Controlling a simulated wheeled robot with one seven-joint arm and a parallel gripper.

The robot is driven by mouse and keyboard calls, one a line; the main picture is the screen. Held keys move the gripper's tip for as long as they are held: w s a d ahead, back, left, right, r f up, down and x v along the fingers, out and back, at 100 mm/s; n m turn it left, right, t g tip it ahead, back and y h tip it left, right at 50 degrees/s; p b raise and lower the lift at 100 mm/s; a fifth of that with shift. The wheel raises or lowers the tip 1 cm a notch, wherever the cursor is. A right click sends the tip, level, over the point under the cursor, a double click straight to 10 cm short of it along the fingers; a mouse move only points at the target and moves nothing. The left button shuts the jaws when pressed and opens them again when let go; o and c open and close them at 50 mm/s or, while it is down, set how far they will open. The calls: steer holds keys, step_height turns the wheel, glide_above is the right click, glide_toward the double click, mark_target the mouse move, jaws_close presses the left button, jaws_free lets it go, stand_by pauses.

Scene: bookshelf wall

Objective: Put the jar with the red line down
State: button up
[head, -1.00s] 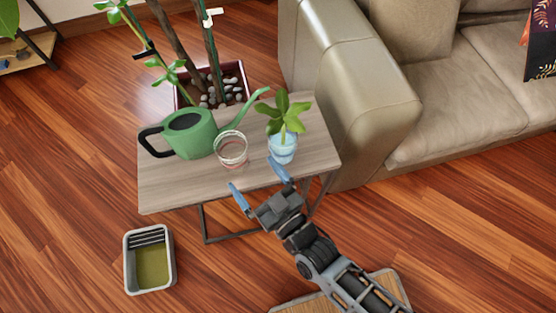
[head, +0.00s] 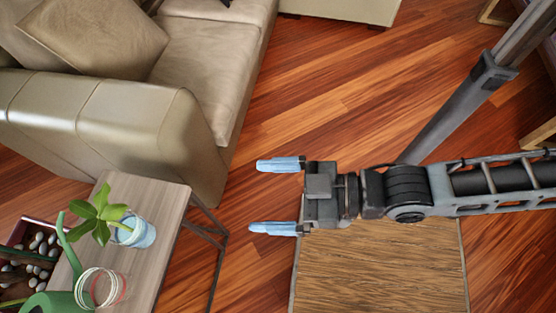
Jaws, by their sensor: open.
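The clear glass jar (head: 100,288) with a red line round it stands on the small side table (head: 158,250) at the lower left of the head view. It is beside the green watering can and near the potted plant. My gripper (head: 276,194) is open and empty, its two blue fingers pointing left. It is to the right of the table, well apart from the jar, over the floor near the wooden board.
A small plant in a light blue pot (head: 135,232) and a green watering can (head: 52,301), partly cut off, share the table. A beige sofa (head: 150,130) stands behind. A wooden board (head: 385,275) lies below my arm. Wood floor (head: 310,80) is open beyond.

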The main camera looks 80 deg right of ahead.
steer(key=s+d+r+h, duration=0.1)
steer(key=s+d+r, duration=0.1)
steer(key=s+r, duration=0.2)
step_height(320, 180, up, 3)
steer(key=shift+f+m+g, duration=0.1)
steer(key=shift+m+g, duration=0.3)
